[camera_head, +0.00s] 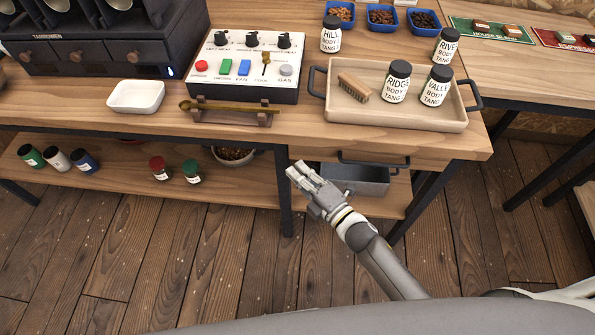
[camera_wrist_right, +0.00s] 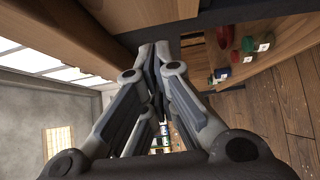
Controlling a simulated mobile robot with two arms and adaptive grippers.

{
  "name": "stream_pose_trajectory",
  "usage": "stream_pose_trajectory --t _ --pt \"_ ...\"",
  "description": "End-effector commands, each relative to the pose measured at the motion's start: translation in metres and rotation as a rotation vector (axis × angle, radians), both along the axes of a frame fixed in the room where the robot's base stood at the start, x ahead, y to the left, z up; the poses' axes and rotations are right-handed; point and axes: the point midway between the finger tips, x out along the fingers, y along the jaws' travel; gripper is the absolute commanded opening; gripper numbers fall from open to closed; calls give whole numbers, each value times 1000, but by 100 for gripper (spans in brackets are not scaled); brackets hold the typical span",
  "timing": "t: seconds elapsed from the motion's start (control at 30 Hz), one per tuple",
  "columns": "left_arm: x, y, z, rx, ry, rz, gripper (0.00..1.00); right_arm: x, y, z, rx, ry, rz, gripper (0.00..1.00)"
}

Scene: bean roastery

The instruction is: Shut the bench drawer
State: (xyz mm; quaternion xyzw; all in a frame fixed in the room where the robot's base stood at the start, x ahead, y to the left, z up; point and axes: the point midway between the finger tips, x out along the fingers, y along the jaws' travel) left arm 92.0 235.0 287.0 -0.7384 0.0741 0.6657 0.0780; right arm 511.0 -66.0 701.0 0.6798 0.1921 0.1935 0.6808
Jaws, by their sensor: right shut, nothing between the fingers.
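The bench drawer (camera_head: 325,154) is under the right end of the wooden bench, with a dark bar handle (camera_head: 374,164) on its front. No open drawer interior shows in the head view; its front looks close under the bench top, and I cannot tell whether a small gap is left. My right gripper (camera_head: 297,170) is shut and empty. It is just below and in front of the drawer's left end, beside the bench leg. In the right wrist view the shut fingers (camera_wrist_right: 155,52) point toward the wooden bench front. My left gripper is not in view.
A grey metal bin (camera_head: 362,181) stands on the lower shelf below the drawer. A dark bench leg (camera_head: 285,190) is just left of my gripper. Above, a tray (camera_head: 335,112) holds a brush and two jars. The floor in front is clear.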

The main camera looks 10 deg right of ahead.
Motion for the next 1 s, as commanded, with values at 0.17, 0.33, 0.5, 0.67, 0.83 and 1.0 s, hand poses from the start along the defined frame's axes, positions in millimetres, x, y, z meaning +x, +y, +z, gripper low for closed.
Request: stream_pose_trajectory --t 0.17,0.33,0.5,0.67,0.83,1.0 --pt "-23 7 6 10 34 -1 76 -21 -13 0 -1 4 0 0" --pt "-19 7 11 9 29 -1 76 -45 -27 -1 -2 5 1 0" --pt "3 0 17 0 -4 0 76 -69 -42 -1 -2 6 1 0" --pt "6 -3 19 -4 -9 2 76 -83 -50 -2 -1 5 1 0" --pt "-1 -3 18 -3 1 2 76 -87 -53 -2 -1 3 2 0" --pt "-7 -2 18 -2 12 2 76 -86 -55 -10 9 33 -11 0"
